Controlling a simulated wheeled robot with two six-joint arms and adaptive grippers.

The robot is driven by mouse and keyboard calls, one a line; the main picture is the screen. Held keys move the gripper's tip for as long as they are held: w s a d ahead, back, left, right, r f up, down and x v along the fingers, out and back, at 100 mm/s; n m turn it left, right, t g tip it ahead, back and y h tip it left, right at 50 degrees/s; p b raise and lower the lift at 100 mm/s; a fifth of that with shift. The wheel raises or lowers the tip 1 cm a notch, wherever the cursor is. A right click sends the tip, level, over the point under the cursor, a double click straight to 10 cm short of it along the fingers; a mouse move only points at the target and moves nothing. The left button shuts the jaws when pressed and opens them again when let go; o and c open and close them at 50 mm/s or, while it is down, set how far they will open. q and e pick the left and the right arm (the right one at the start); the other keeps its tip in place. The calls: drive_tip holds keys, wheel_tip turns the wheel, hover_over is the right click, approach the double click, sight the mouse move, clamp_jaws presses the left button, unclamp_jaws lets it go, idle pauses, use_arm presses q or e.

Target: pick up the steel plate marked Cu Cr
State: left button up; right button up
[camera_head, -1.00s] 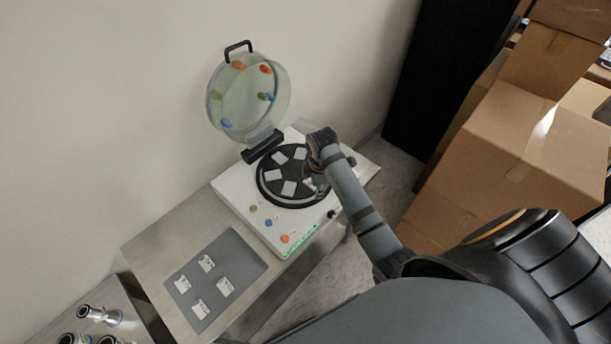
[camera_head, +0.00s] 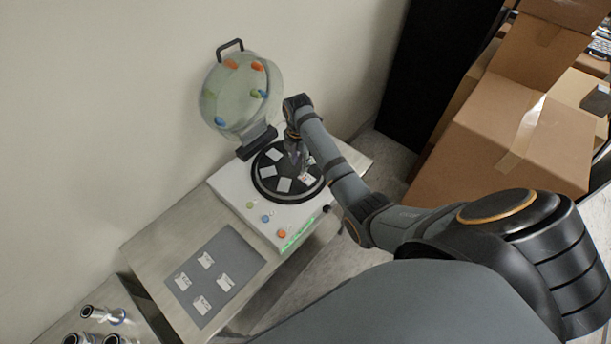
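Several small plates with white labels lie on a dark grey mat (camera_head: 236,259) on the bench: an upper plate (camera_head: 205,260), a left plate (camera_head: 183,282), a right plate (camera_head: 225,282) and a lower plate (camera_head: 202,305). Their print is too small to read, so I cannot tell which is marked Cu Cr. More light plates sit on the black round disc (camera_head: 268,188) of the vacuum machine, one with a reddish mark (camera_head: 306,178) at the right. My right gripper (camera_head: 298,160) points down over the disc; its fingers are too small and dark to judge. My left gripper is out of view.
The white machine body (camera_head: 231,198) has coloured buttons and a green strip on its front. Its clear round lid (camera_head: 236,100) stands open against the wall. Cardboard boxes (camera_head: 500,150) stand at the right. Metal fittings (camera_head: 100,314) sit at the lower left.

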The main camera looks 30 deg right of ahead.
sight(301, 173)
drive_tip(key=f, duration=0.1)
drive_tip(key=f+p, duration=0.1)
drive_tip(key=f, duration=0.2)
drive_tip(key=shift+s+p, duration=0.3)
drive_tip(key=shift+p, duration=0.05)
drive_tip(key=shift+w+d+f, duration=0.1)
drive_tip(key=shift+f, duration=0.4)
clamp_jaws()
